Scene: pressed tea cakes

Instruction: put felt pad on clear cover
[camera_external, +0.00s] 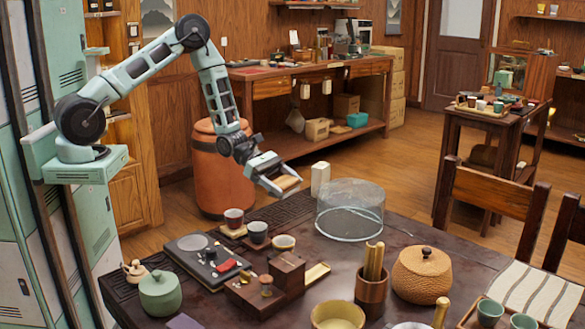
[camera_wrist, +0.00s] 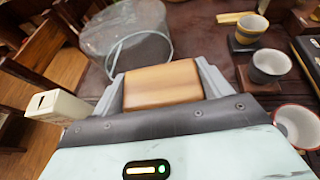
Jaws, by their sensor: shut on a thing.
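My gripper (camera_external: 283,187) is shut on a tan block-like piece (camera_wrist: 162,84), which spans the gap between the two fingers. Its surface looks like wood grain, and I cannot tell whether it is the felt pad. The piece also shows as a tan patch in the outside view (camera_external: 287,182). The clear cover (camera_external: 350,212) is a round, see-through drum standing on the dark table, to the right of my gripper. In the wrist view the clear cover (camera_wrist: 125,35) lies beyond the fingers, up and left. My gripper is above the table's far edge, apart from the cover.
A white upright box (camera_external: 320,178) stands between my gripper and the cover. Small cups (camera_external: 234,219) stand left of the cover. A dark tray (camera_external: 208,258) holds a red piece (camera_external: 229,269). A woven lidded jar (camera_external: 425,277) and a holder with wooden tools (camera_external: 371,290) stand nearer the camera.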

